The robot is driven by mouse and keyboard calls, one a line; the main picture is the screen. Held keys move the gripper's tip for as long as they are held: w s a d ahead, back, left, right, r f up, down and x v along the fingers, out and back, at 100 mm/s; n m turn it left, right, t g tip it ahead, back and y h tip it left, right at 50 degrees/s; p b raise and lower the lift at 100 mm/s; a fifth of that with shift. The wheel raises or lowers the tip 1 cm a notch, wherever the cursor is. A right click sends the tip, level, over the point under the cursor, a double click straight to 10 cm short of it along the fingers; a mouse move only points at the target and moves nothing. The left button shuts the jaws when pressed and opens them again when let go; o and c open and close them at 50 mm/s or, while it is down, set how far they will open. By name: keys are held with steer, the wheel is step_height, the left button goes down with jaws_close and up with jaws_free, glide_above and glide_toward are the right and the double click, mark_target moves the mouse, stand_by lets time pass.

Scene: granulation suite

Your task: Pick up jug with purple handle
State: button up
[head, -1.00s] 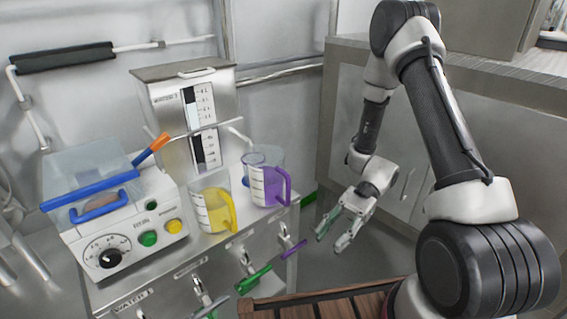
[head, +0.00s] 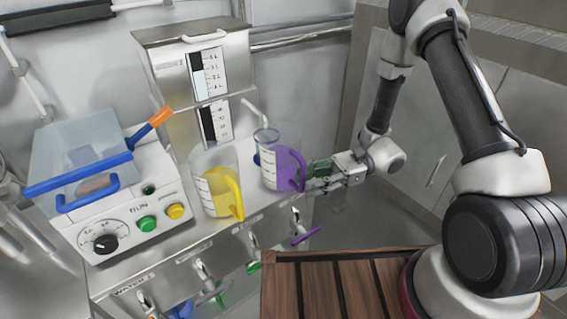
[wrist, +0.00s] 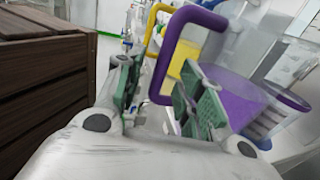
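The jug with the purple handle (head: 275,173) stands upright on the steel ledge in the head view, clear-walled with white marks and purple contents or tint. Its handle faces right, toward my gripper (head: 314,178). In the wrist view the purple handle (wrist: 163,50) passes between the green-padded fingers of my gripper (wrist: 163,80), which are apart. The purple jug body (wrist: 238,95) is beyond the right finger, which hides part of it. I cannot tell whether either finger touches the handle.
A jug with a yellow handle (head: 216,192) stands just left. A machine with knob and buttons (head: 135,220) is further left, a steel tank (head: 200,90) behind. Taps line the ledge front below. A wooden slatted surface (head: 330,285) lies in front.

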steer(key=shift+x, duration=1.1)
steer(key=shift+c, duration=0.3)
jaws_close()
steer(key=shift+r, duration=0.2)
